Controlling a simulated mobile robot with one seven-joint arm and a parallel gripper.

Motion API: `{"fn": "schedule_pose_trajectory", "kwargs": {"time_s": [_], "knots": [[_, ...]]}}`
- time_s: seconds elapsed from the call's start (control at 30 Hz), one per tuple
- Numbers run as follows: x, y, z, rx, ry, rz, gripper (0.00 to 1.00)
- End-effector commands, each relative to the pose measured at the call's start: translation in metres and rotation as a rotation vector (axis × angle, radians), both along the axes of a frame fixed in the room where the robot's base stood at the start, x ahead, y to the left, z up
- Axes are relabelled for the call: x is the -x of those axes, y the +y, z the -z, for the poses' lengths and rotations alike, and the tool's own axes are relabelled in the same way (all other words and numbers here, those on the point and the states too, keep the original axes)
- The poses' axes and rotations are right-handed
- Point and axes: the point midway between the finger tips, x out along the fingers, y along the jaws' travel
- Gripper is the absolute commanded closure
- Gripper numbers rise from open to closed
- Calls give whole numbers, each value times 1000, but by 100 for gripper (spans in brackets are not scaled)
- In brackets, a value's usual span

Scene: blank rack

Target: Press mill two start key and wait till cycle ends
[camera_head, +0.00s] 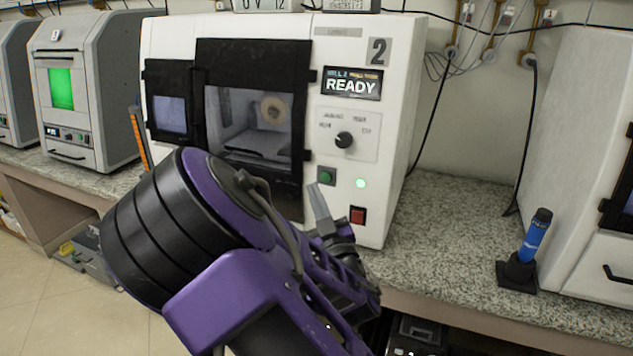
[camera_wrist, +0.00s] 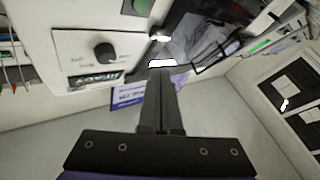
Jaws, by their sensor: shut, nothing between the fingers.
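Mill two (camera_head: 400,110) is a white machine marked "2", with a display (camera_head: 351,84) reading READY. Its green start key (camera_head: 326,175) is at the lower left of the panel, beside a lit green lamp (camera_head: 361,183) and above a red button (camera_head: 357,215). My gripper (camera_head: 316,192) is shut and empty, its tips just below and left of the green key in the head view; I cannot tell the gap. In the wrist view, the shut fingers (camera_wrist: 161,72) point at the machine front, and the green key (camera_wrist: 142,5) shows at the top edge.
A black selector knob (camera_head: 344,140) sits above the keys. The mill's dark window door (camera_head: 252,50) is closed. A blue-handled tool (camera_head: 535,235) stands in a black holder on the granite counter (camera_head: 440,220) at right. Another machine (camera_head: 95,60) with a green screen stands left.

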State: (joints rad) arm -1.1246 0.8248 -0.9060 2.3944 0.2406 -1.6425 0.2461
Motion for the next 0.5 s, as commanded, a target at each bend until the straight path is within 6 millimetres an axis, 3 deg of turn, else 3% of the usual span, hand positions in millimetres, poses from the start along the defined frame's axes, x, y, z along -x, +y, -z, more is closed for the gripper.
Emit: {"fn": "schedule_pose_trajectory", "kwargs": {"time_s": [0.1,0.2,0.5], "knots": [[1,8,22,76,16,-16,100],[2,11,29,106,22,-23,100],[2,12,30,111,22,-26,100]]}}
